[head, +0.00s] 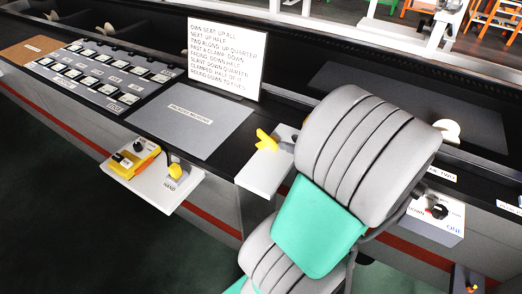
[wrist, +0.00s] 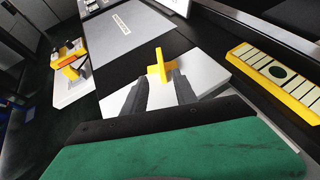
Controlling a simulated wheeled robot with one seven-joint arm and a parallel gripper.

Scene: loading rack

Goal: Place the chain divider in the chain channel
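A small yellow cross-shaped piece (head: 266,139), which looks like the chain divider, is at the tip of my gripper (head: 284,144). In the wrist view the yellow piece (wrist: 159,66) stands between the two dark fingertips (wrist: 161,78), which appear to press on its sides. It shows above or beside the white shelf (head: 264,176); contact with the shelf cannot be told. My arm hides much of the area to the right in the head view. No part is clearly labelled as the chain channel. A yellow-framed strip with pale cells (wrist: 278,76) lies to the right in the wrist view.
A white ledge (head: 178,198) labelled HAND carries a yellow device (head: 134,157) to the left. A grey labelled plate (head: 190,116), a button panel (head: 104,76) and an upright text sign (head: 224,58) are behind. A control box with a knob (head: 434,220) is at right.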

